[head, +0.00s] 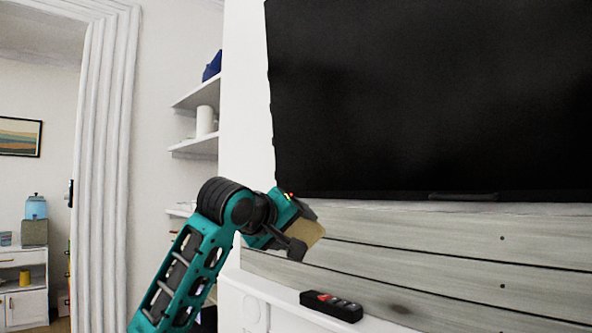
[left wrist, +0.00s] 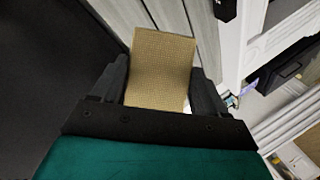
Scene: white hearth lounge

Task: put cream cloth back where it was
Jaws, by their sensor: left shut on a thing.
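The cream cloth (left wrist: 160,68) is a flat tan, woven rectangle between the two dark fingers of my left gripper (left wrist: 162,90) in the left wrist view. In the head view the cloth (head: 308,236) shows as a small tan patch at the tip of my left gripper (head: 300,227). The gripper is shut on it and holds it in the air in front of the grey wooden boards, below the black screen. My right gripper is not in view.
A large black screen (head: 430,95) hangs above the grey boards (head: 430,245). White shelves (head: 195,145) stand left of the screen, with a white cylinder (head: 205,120) and a blue item (head: 212,66).

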